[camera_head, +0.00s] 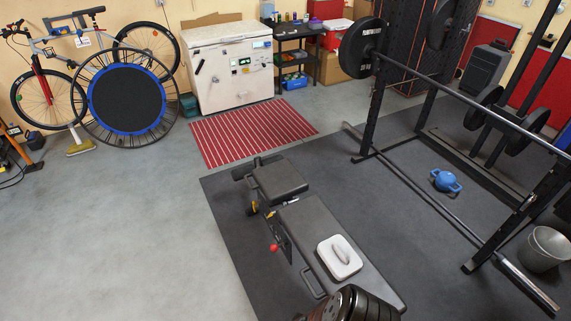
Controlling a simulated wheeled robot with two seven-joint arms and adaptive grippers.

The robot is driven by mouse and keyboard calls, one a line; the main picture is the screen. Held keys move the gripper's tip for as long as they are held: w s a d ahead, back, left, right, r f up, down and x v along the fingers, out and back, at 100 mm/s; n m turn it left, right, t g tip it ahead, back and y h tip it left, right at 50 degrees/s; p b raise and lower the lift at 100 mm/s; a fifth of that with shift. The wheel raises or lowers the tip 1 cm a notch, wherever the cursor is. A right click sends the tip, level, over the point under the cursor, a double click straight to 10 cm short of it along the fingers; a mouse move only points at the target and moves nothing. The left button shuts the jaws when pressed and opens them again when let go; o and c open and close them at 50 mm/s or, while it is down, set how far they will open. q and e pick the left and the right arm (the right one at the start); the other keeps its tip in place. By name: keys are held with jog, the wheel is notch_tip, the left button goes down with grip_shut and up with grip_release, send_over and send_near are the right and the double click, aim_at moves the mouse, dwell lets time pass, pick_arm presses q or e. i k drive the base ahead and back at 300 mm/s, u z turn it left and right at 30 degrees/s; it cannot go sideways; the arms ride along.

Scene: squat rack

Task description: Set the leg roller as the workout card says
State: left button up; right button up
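A black padded bench (302,222) stands on the dark mat, its long pad towards me and its shorter seat pad (280,180) further off. A dark leg roller assembly (244,171) shows at the far end of the seat. A small yellow part (253,209) and a red knob (274,247) are on the bench's left side. Small papers or labels (245,62) are on the white chest freezer's front. Their writing is too small to read, and I cannot tell whether one is the workout card. Neither of my grippers is in view.
A white handled object (339,257) lies on the long pad. Black ribbed round weights (352,304) are at the bottom edge. A rack with a barbell (455,98) stands right, near a blue kettlebell (446,181) and a bucket (545,248). The floor left of the bench is clear.

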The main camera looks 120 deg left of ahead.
aim_at(237, 174)
jog(key=u, duration=4.8)
jog(key=k, duration=1)
jog(key=u, duration=1.05)
jog(key=i, duration=2.25)
jog(key=z, duration=0.6)
jog(key=i, duration=1.7)
jog(key=z, duration=1.7)
jog(key=i, duration=0.95)
jog(key=z, duration=1.1)
